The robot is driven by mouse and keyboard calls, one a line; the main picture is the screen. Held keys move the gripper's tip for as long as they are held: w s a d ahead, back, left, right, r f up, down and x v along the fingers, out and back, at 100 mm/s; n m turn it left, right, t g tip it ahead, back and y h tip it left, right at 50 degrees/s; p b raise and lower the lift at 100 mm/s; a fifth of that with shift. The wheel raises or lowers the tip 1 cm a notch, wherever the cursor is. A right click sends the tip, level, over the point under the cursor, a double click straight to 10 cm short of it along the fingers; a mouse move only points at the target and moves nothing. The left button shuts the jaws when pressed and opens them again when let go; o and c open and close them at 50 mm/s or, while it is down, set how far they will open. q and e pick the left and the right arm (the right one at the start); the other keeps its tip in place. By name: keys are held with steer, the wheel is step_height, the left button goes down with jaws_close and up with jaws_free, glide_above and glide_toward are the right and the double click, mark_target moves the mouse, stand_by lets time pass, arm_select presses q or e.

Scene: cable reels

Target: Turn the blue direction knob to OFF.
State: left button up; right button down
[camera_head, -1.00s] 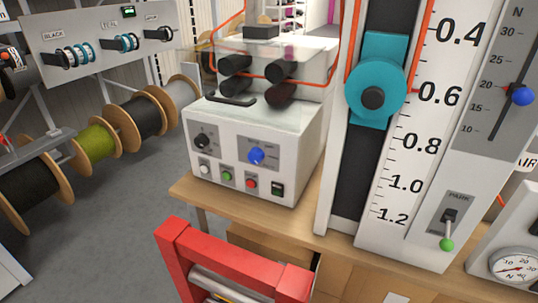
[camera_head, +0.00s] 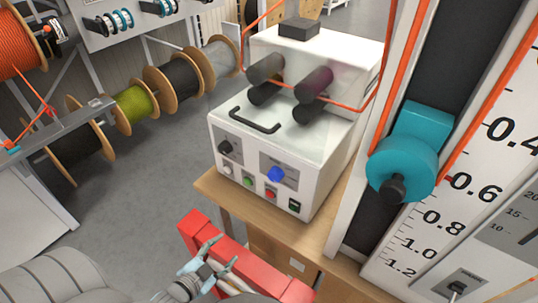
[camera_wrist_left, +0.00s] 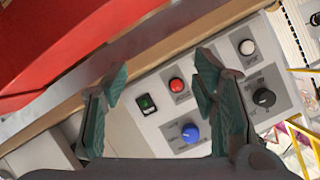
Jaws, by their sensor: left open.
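The blue direction knob (camera_head: 276,174) is on the front panel of the white machine (camera_head: 262,150) in the head view. In the left wrist view the blue knob (camera_wrist_left: 190,133) sits between and beyond the two fingers, nearer the right one. My left gripper (camera_head: 208,254) is low in the head view, in front of the red frame and below the machine, apart from the knob. Its fingers (camera_wrist_left: 158,100) are spread open with nothing between them. The label positions around the knob are too small to read. My right gripper does not show.
A black knob (camera_head: 225,147) and green and red buttons (camera_head: 271,194) share the panel. The red frame (camera_head: 262,262) stands in front of the wooden bench (camera_head: 225,192). A teal block (camera_head: 404,160) and scale stand at right. Cable reels (camera_head: 172,85) are at left.

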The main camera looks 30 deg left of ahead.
arm_select(q)
steer(key=w+d+r+m+t+h, duration=0.1)
steer(key=w+d+r+m+t, duration=0.1)
steer(key=r, duration=0.6)
steer(key=w+d+r+m+t+h, duration=0.1)
steer(key=w+d+r+m+t, duration=0.15)
steer(key=r, duration=0.45)
steer(key=b, duration=0.9)
glide_toward(273, 178)
steer(key=w+f, duration=0.1)
steer(key=w, duration=0.2)
steer(key=shift+n, duration=0.35)
steer(key=w, duration=0.1)
steer(key=w+b, duration=0.1)
steer(key=w, duration=0.1)
steer(key=w+b, duration=0.1)
steer(key=w, duration=0.1)
steer(key=shift+w+d+r, duration=0.15)
steer(key=shift+d, duration=0.25)
steer(key=shift+w+d+r, duration=0.1)
steer(key=shift+w+r, duration=0.1)
steer(key=shift+w, duration=0.15)
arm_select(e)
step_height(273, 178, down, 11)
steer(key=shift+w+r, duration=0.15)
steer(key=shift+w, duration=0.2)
arm_select(q)
steer(key=c, duration=1.2)
steer(key=shift+o, duration=0.2)
